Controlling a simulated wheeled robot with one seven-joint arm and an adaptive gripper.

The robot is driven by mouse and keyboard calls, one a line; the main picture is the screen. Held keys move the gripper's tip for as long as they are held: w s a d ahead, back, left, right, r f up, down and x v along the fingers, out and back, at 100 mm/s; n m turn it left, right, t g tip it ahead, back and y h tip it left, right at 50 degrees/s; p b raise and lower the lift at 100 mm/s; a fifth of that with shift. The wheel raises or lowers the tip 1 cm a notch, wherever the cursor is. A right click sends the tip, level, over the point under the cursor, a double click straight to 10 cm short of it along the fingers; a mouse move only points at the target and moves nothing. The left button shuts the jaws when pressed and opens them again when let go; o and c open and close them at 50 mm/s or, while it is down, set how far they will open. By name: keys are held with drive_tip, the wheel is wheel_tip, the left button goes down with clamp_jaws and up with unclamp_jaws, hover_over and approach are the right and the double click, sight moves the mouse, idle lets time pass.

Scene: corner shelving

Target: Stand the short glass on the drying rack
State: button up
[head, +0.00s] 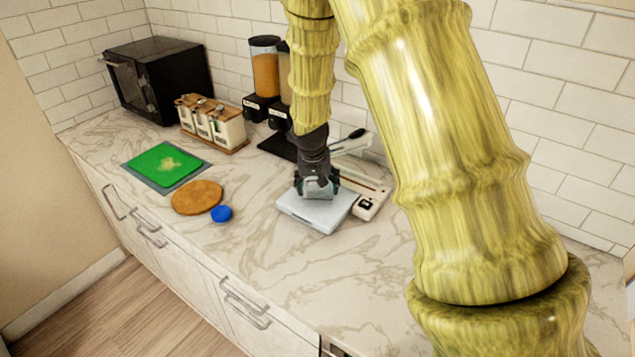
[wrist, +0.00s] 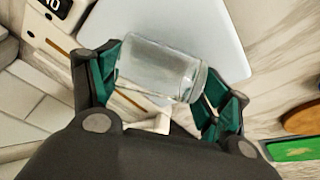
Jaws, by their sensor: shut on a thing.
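My gripper (head: 318,190) is low over a pale square slab (head: 312,212) on the counter. In the wrist view, my gripper (wrist: 160,85) has its green-padded fingers on both sides of a clear short glass (wrist: 158,70), shut on it. The glass lies tilted across the wrist picture, with the slab (wrist: 205,25) behind it. In the head view the fingers mostly hide the glass. I cannot tell whether it touches the slab. I cannot make out a drying rack in either view.
A wood-and-white device with a dark display (head: 368,207) adjoins the slab. Leftward are a blue round thing (head: 221,213), brown round board (head: 197,197), green board (head: 163,164), canister set (head: 213,124), dispensers (head: 264,75) and black oven (head: 157,78). The front counter is clear.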

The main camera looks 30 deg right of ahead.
idle(0.3)
drive_tip(key=o, duration=1.3)
drive_tip(key=shift+f, duration=0.1)
drive_tip(key=b+v, duration=0.2)
drive_tip(key=v, duration=1)
drive_tip(key=shift+b, duration=0.35)
